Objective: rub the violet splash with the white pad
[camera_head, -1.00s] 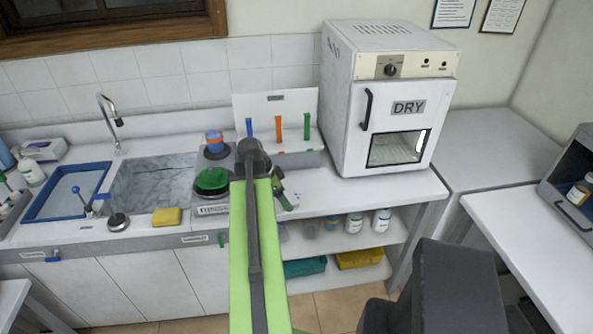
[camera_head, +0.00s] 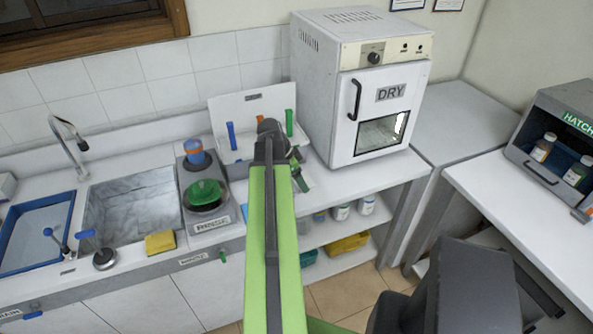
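I cannot make out a violet splash or a white pad in this view. My gripper (camera_head: 299,174) shows only in part, behind the end of my green arm, over the counter in front of the white rack board. Its fingers are small and dark here, and I cannot tell whether they are open, shut or holding something. My arm hides part of the counter and the shelf below.
A white DRY oven (camera_head: 361,85) stands right of my gripper. Left are a sink (camera_head: 130,207), a yellow sponge (camera_head: 160,243), a green dish (camera_head: 206,194) and a blue tray (camera_head: 37,238). A HATCH cabinet (camera_head: 557,140) holds bottles on the right table (camera_head: 497,190).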

